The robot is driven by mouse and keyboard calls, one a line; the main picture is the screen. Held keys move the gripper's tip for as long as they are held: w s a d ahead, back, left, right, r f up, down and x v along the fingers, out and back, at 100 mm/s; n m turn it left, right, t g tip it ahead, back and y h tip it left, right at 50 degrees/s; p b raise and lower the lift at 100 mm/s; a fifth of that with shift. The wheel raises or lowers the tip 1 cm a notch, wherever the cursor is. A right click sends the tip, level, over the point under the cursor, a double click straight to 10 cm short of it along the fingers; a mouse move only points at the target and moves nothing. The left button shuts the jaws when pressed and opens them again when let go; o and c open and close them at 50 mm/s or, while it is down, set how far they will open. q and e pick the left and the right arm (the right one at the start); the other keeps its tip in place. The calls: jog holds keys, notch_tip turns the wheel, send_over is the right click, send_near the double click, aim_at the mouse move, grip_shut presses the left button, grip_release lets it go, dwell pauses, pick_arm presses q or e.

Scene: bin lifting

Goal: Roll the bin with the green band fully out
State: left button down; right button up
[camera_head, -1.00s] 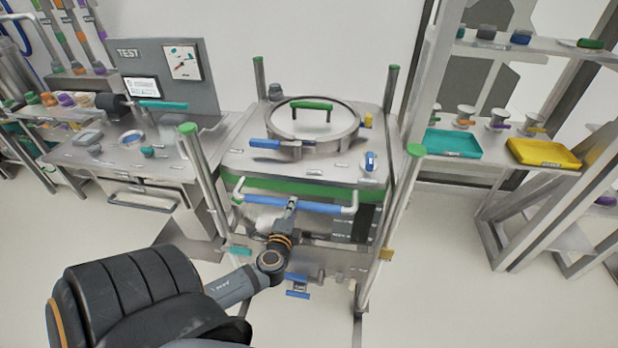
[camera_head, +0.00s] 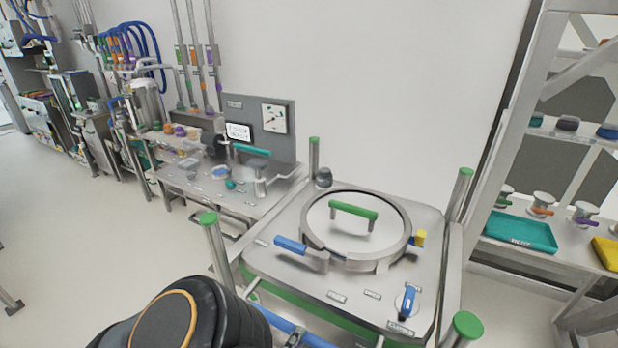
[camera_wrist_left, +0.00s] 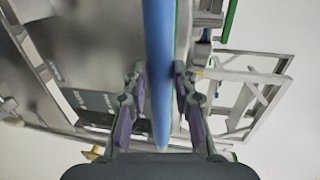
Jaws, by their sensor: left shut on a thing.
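The bin with the green band (camera_head: 285,302) stands at the lower right of the head view, framed by posts with green caps. Its steel top (camera_head: 305,283) carries a round lid (camera_head: 335,238) with a green handle and a blue lever. A blue handle bar (camera_head: 287,325) runs along its front; in the left wrist view the bar (camera_wrist_left: 158,40) passes between the fingers. My left gripper (camera_wrist_left: 158,85) is shut on this bar. In the head view my arm hides much of the bin's front, and the picture's edge cuts off its lower part. My right gripper is not in view.
A steel test bench (camera_head: 190,180) with a grey panel stands left of the bin. A shelf rack (camera_head: 555,262) with a teal tray (camera_head: 520,232) and a yellow tray stands at the right. The floor at the left (camera_head: 70,220) is clear.

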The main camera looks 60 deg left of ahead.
pick_arm(q)
jog(key=s+d, duration=0.1)
jog(key=s+d+p, duration=0.1)
jog(key=s, duration=0.1)
jog(key=s+d+p, duration=0.1)
jog(key=s, duration=0.1)
jog(key=shift+f, duration=0.3)
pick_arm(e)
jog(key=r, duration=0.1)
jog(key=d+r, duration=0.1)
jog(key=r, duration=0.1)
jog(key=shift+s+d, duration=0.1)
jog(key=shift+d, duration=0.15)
pick_arm(q)
jog(key=shift+w+a+f, duration=0.1)
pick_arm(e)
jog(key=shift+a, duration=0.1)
pick_arm(q)
jog(key=c, duration=1.4)
grip_release()
jog(key=shift+o, duration=1.4)
jog(key=shift+w+a, duration=0.15)
jog(key=shift+a, duration=0.05)
jog(key=shift+o, duration=0.2)
jog(key=shift+a, duration=0.15)
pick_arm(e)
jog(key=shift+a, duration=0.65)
